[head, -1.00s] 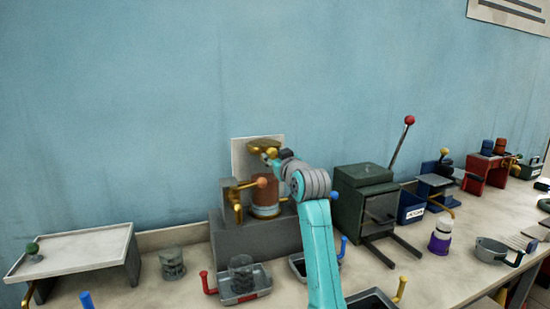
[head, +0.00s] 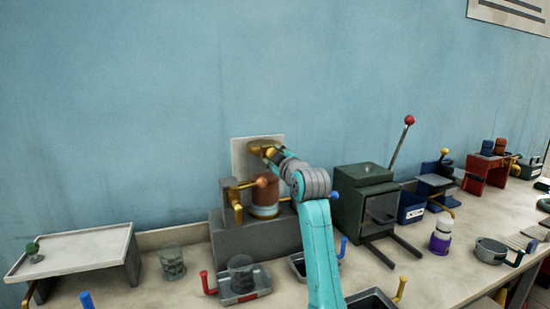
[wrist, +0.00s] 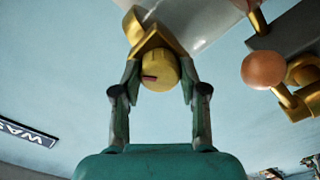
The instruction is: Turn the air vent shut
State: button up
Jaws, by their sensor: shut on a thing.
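The air vent is a round yellow-brass knob (wrist: 160,72) with a dark red mark on its face. In the head view the brass vent (head: 257,147) sits high against a pale panel, above a brown vessel (head: 265,191). My gripper (wrist: 158,80) is closed around the knob in the wrist view, with one finger at each side. In the head view my gripper (head: 274,155) reaches the vent from the lower right, and its fingers partly hide it. The angle of the red mark against any shut position cannot be told.
A green press (head: 363,195) stands close right of my arm. Trays and glass jars (head: 172,263) stand in front.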

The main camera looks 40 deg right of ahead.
jog(key=n, duration=1)
jog(key=shift+n, duration=0.3)
jog(key=shift+f, duration=0.1)
dwell(0.3)
jog(key=o, duration=1.1)
jog(key=shift+o, duration=0.2)
jog(key=shift+s, duration=0.1)
jog(key=v, duration=1.2)
